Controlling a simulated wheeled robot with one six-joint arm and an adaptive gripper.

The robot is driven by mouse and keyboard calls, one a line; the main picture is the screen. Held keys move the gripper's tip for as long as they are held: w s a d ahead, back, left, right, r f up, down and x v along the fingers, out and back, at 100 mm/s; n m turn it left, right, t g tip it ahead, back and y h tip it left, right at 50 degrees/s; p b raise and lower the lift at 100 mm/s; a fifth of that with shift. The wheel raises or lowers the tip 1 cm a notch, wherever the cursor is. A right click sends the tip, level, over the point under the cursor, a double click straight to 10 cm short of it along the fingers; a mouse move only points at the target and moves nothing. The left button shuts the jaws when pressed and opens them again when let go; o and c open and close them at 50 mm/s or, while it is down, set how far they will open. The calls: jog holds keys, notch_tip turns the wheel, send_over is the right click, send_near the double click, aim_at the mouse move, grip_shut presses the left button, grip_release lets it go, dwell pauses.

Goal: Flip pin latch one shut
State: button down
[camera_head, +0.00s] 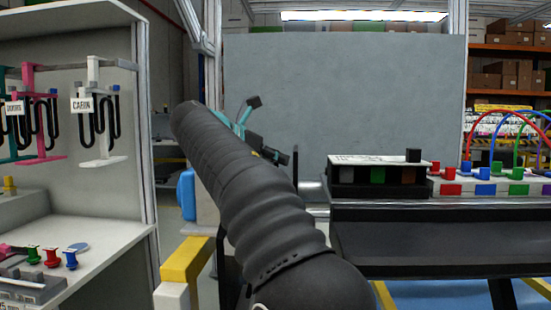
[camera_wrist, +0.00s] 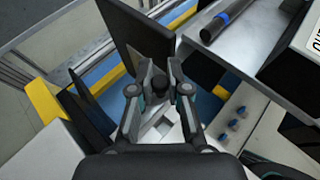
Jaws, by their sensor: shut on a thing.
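My gripper (camera_wrist: 160,78) is in the middle of the wrist view, its two fingers drawn close together. A small dark rounded piece (camera_wrist: 159,83) shows between the fingertips, and the gripper is shut on it. A dark flat panel (camera_wrist: 140,38) rises just beyond the fingers; I cannot tell whether it joins that piece. I cannot tell which part is pin latch one. In the head view my gripper (camera_head: 277,155) is small and partly hidden behind my dark arm.
A yellow rail (camera_wrist: 42,100) runs at left. A shelf unit (camera_head: 105,235) stands left.

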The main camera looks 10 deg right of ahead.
jog(key=c, duration=1.1)
grip_release()
jog(key=shift+a, duration=0.1)
jog(key=v, duration=1.1)
jog(key=shift+a+r, duration=0.1)
jog(key=shift+s+a+r, duration=0.15)
jog(key=shift+a, duration=0.1)
